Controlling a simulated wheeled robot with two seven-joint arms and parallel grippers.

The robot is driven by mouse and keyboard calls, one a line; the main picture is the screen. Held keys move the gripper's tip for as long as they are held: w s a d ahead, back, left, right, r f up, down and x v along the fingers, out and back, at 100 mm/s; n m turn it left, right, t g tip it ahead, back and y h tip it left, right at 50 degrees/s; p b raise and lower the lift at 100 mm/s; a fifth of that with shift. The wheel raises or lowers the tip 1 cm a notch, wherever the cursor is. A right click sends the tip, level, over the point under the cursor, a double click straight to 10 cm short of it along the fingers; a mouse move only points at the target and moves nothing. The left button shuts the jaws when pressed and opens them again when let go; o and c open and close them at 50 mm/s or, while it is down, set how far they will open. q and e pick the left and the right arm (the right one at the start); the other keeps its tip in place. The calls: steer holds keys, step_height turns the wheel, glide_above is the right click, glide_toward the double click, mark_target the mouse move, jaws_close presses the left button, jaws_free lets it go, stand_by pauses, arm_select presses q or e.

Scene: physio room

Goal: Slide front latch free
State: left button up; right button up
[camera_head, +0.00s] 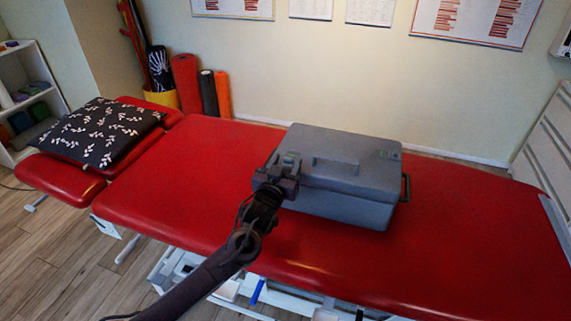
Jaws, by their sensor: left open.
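A grey lidded case (345,172) sits on the red treatment table, with its lid down. A dark handle (405,187) shows on its right side. My left gripper (281,172) is at the case's left front corner, in front of the lid edge. Its jaws are open, but the fingertips are small and dark against the case. I cannot tell whether they touch it. The front latch is not clearly visible; the gripper covers that part of the case. My right gripper is not in view.
The red table (190,185) is bare left and right of the case. A black patterned pillow (97,132) lies at its left end. Rolled mats (187,84) stand by the wall behind. A white shelf (28,88) is at far left, and wall bars (550,140) at right.

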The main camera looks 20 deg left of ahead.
mark_target(287, 161)
arm_select(q)
steer(key=shift+c, duration=0.5)
jaws_close()
steer(key=shift+w+b, duration=0.7)
steer(key=shift+w, duration=0.75)
steer(key=shift+o, duration=0.5)
jaws_free()
steer(key=shift+s, duration=0.15)
steer(key=s, duration=0.7)
steer(key=shift+s+a, duration=0.15)
steer(key=shift+s, duration=0.2)
steer(key=shift+c, duration=0.5)
